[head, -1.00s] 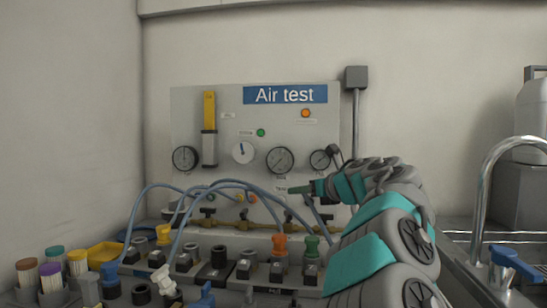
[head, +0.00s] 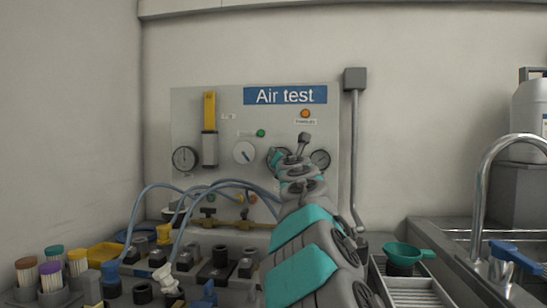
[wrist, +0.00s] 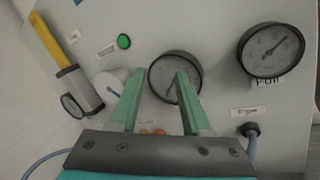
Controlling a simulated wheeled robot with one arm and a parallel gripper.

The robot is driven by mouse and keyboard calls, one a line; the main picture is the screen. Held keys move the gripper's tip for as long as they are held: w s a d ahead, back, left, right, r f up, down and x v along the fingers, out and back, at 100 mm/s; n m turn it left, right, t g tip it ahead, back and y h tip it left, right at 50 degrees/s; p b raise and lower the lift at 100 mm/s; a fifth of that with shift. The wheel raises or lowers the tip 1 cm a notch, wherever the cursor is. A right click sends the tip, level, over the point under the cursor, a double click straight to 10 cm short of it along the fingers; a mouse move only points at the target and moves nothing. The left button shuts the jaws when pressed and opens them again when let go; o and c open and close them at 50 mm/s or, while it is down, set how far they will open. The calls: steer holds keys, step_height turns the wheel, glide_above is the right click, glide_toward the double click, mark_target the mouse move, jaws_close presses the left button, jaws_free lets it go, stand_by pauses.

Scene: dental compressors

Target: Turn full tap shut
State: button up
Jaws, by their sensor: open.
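In the wrist view my gripper (wrist: 160,76) is open and empty, its two green fingers apart in front of the panel. A round gauge (wrist: 175,75) lies behind the fingertips. In the head view brass taps with dark handles, such as this one (head: 208,212), sit along a pipe low on the Air test panel (head: 225,125). I cannot tell which tap is the full tap; my arm hides the right part of the pipe. My fingers are hidden in the head view.
Blue hoses (head: 150,200) arch over a bench crowded with coloured fittings and brush pots (head: 50,280). A green funnel (head: 404,252) stands right of my arm, with a sink tap (head: 483,190) beyond. A pipe (head: 354,150) runs down the panel's right side.

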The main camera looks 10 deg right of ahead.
steer(key=shift+w+a+r+m+h, duration=0.15)
steer(key=shift+a+m+h, duration=0.15)
steer(key=shift+m+h, duration=0.65)
steer(key=shift+w+a+r+m+h, duration=0.1)
steer(key=shift+a+m+h, duration=0.2)
steer(key=shift+m+h, duration=0.65)
steer(key=shift+m+y, duration=0.3)
steer(key=shift+c, duration=0.4)
